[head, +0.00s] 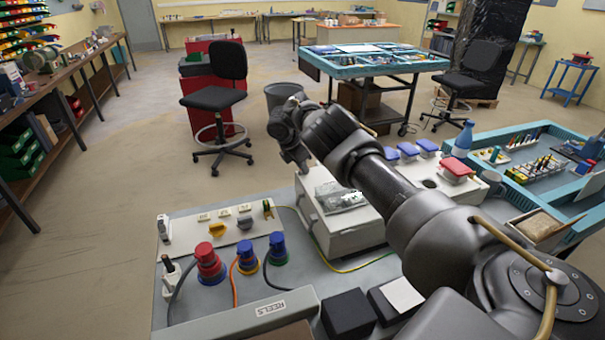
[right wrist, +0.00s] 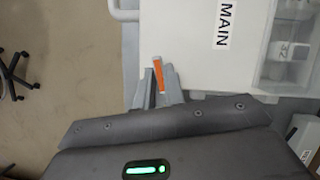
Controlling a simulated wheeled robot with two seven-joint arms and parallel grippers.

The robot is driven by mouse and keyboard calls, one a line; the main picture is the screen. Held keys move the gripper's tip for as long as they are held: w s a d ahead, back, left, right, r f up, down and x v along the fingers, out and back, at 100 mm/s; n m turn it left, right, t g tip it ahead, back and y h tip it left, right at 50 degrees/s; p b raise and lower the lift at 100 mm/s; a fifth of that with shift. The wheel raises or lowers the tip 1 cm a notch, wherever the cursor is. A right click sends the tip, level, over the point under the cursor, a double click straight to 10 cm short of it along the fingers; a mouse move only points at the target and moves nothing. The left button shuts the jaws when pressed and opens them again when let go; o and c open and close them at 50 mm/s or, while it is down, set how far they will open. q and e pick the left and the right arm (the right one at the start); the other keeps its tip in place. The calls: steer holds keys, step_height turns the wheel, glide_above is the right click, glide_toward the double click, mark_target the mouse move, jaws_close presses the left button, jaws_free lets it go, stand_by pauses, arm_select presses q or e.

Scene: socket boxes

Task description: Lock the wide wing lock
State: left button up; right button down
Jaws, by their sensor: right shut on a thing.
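My right arm reaches across the head view to the far left edge of the white box (head: 350,232). My right gripper (head: 300,165) points down there. In the right wrist view its grey fingers (right wrist: 161,88) are shut around a narrow orange piece (right wrist: 158,72) at the side of the box, which is marked MAIN (right wrist: 215,55). The piece appears to be the wing of the wing lock; the fingers hide its lower part, so I cannot tell the lock's position. My left gripper is not in view.
The grey board carries a white socket panel (head: 222,243) with red and blue plugs and cables. A clear window (head: 340,196) sits on the box's top. Black blocks (head: 348,314) lie in front. A blue tray (head: 535,130) with tools stands right.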

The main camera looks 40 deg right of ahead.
steer(key=shift+w+f+m+g+b, duration=0.1)
steer(key=shift+m+g+b, duration=0.5)
steer(key=shift+m, duration=0.7)
steer(key=c, duration=1.5)
jaws_free()
steer(key=shift+d, duration=0.1)
steer(key=b+v, duration=0.2)
steer(key=v, duration=0.9)
steer(key=shift+d, duration=0.1)
